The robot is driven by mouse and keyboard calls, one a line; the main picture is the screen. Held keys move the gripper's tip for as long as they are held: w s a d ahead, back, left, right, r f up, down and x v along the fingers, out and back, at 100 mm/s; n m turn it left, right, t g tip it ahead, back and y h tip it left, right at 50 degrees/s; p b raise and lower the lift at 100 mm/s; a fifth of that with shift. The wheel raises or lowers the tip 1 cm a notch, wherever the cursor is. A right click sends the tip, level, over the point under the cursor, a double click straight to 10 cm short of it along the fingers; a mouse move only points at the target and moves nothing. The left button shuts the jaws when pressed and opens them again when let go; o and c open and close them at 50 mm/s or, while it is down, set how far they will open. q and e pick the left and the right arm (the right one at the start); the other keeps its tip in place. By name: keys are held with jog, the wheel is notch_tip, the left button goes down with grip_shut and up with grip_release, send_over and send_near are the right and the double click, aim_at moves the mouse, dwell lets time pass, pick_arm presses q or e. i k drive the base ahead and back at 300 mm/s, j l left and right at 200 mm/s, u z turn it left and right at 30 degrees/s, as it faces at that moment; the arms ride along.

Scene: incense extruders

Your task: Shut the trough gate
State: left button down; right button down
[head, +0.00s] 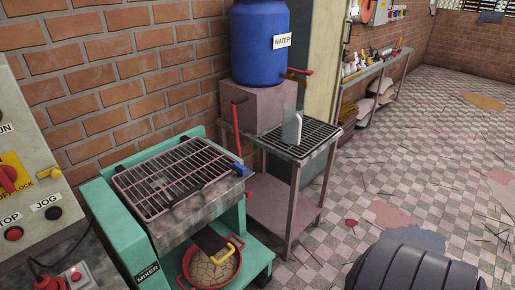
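The teal mixer (104,212) stands at the lower left, with a metal trough (198,212) under a barred grate (172,175). A dark flat plate (211,240) with a yellow end (236,242) juts out below the trough's front, above a red basin (190,277). It looks like the trough gate, but I cannot tell for sure how far it is drawn out. The basin holds a tan material (212,272). A blue part (239,169) sits at the trough's right corner, near a red lever with a dark grip (237,125). Neither of my grippers is in view.
A grey control panel (32,165) stands at the left edge. Right of the mixer, a blue water barrel (259,48) with a red-handled tap sits on a block beside a racked metal stand (318,137). The tiled floor (385,180) to the right is mostly open, with stains and scattered sticks.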

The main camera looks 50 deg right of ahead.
aim_at(209, 240)
jog(key=z, duration=1.15)
